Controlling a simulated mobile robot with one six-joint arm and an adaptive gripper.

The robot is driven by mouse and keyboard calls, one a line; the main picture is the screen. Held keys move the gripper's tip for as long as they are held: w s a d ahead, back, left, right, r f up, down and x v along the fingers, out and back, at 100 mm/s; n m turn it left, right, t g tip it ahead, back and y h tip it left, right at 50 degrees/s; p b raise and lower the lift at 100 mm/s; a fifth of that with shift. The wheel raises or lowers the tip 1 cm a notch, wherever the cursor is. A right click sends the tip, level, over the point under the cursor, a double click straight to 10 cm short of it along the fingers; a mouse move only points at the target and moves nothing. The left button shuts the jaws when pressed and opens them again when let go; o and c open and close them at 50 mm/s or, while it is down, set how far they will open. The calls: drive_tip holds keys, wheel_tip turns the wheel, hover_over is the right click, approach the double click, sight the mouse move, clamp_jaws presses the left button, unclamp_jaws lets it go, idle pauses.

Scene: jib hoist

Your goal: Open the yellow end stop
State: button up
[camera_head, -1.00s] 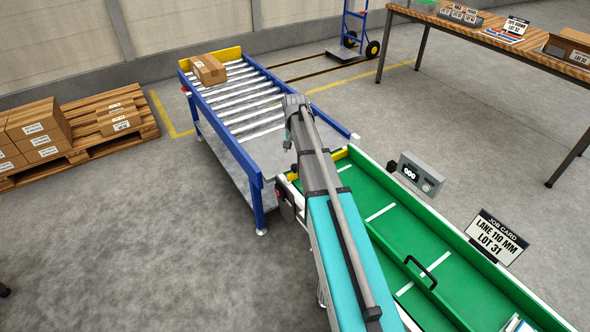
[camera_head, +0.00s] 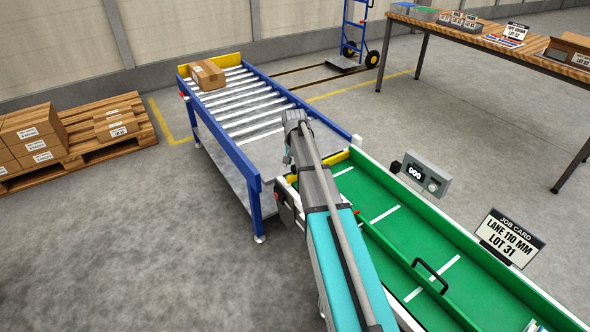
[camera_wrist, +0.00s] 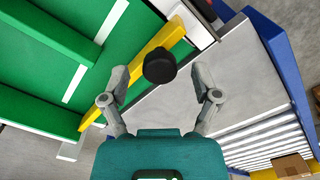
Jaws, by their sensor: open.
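The yellow end stop (camera_wrist: 133,78) is a bar lying across the end of the green lane in the wrist view. A round black knob (camera_wrist: 160,66) stands on it. In the head view, part of the yellow bar (camera_head: 340,157) shows at the lane's far end, with my arm covering its middle. My gripper (camera_wrist: 159,78) is open, one finger on each side of the knob in the picture. Both fingers look apart from the knob; the depth between them is hard to tell. My gripper's fingers do not show clearly in the head view.
The green lane (camera_head: 375,187) has white cross lines and a black handle (camera_head: 430,275). A grey display box (camera_head: 426,175) and a job card (camera_head: 508,237) stand along its right side. A blue-framed roller table (camera_head: 225,140) with a carton (camera_head: 208,75) stands just beyond the lane's end.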

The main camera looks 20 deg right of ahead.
drive_tip(key=shift+f, duration=0.15)
clamp_jaws()
idle(0.5)
